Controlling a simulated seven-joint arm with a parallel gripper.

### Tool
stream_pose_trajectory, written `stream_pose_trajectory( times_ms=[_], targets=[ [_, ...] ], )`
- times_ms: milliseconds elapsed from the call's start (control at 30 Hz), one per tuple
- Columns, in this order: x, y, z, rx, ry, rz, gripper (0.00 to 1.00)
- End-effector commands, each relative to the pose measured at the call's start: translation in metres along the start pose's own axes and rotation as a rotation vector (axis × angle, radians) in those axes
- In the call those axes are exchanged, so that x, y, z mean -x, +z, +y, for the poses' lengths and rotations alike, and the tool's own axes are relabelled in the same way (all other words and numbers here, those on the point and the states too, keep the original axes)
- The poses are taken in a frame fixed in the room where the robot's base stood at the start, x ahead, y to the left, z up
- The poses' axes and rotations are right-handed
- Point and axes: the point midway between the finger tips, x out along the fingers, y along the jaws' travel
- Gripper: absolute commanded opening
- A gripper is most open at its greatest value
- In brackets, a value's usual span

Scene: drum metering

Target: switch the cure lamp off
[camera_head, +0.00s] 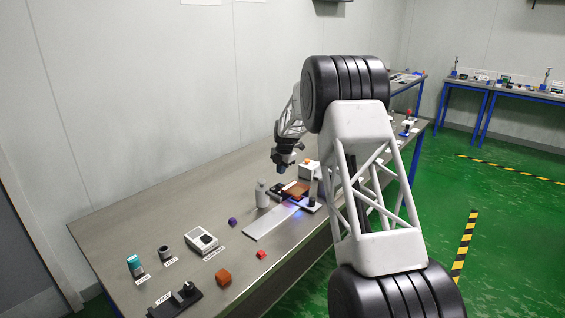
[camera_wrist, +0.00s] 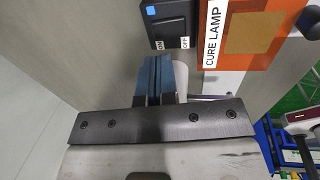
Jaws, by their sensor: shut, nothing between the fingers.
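My gripper (camera_head: 282,168) hangs over the bench beside the cure lamp station. In the wrist view its blue fingers (camera_wrist: 155,75) are together with nothing between them. They point at the near edge of a black switch box (camera_wrist: 170,22) marked ON and OFF; I cannot tell whether they touch it. The switch is not clear there.
A white bottle (camera_head: 262,194) stands just left of the lamp. A pale strip (camera_head: 270,222) lies in front.

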Motion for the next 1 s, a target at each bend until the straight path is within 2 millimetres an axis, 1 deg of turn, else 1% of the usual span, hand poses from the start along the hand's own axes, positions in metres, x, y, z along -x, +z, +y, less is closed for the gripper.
stream_pose_trajectory(
  times_ms=[33,200,433,600,1000],
  targets=[
    [-0.010,0.000,0.000,0.000,-0.001,0.001,0.00],
    [-0.033,0.000,-0.001,0.000,-0.002,0.001,0.00],
    [-0.053,0.000,0.000,-0.001,-0.001,0.000,0.00],
    [-0.059,0.000,0.000,-0.001,0.000,-0.002,0.00],
    [-0.060,0.000,0.000,-0.001,-0.003,-0.001,0.00]
  ],
)
